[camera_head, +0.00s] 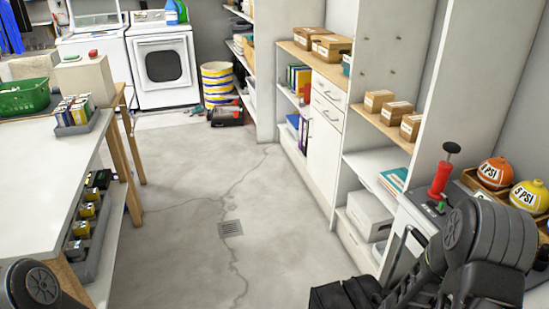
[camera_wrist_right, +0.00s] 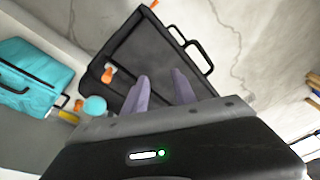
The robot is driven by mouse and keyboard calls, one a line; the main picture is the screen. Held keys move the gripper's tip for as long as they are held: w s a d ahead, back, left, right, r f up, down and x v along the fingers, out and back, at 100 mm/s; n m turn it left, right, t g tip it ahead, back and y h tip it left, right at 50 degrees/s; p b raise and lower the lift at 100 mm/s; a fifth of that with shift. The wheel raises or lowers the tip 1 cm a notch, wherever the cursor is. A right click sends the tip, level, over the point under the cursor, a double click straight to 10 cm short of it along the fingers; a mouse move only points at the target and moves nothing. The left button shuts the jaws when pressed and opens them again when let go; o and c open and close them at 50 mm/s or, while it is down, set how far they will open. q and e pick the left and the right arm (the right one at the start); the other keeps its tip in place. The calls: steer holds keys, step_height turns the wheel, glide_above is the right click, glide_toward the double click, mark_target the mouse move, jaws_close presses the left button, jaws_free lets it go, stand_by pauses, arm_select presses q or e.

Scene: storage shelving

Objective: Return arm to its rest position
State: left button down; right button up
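My right arm (camera_head: 470,245) is bent at the lower right of the head view. Its gripper is not clearly visible there. In the right wrist view, the two grey-purple fingers of my right gripper (camera_wrist_right: 161,80) stand apart, with a gap between them. They point toward a black case (camera_wrist_right: 130,58) with a black handle and orange parts, and overlap it in the picture. I cannot tell whether they touch it. Only a dark round joint of my left arm (camera_head: 35,284) shows at the lower left of the head view; the left gripper is out of view.
A white table (camera_head: 40,160) stands at left, with a green basket (camera_head: 24,98) on it. Shelving (camera_head: 330,120) runs along the right, near a red-handled device (camera_head: 440,180). A teal case (camera_wrist_right: 32,78) shows in the wrist view. The middle floor (camera_head: 195,190) is clear.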

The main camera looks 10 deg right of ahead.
steer(key=s+a+r+n+y+p, duration=0.1)
steer(key=s+a, duration=0.4)
steer(key=a, duration=0.8)
steer(key=s+a+r+n+g+y+p, duration=0.1)
steer(key=s+a+p, duration=0.4)
steer(key=a, duration=0.8)
steer(key=shift+s+a+n+g+y, duration=0.35)
steer(key=shift+n+y, duration=0.25)
steer(key=shift+y, duration=0.5)
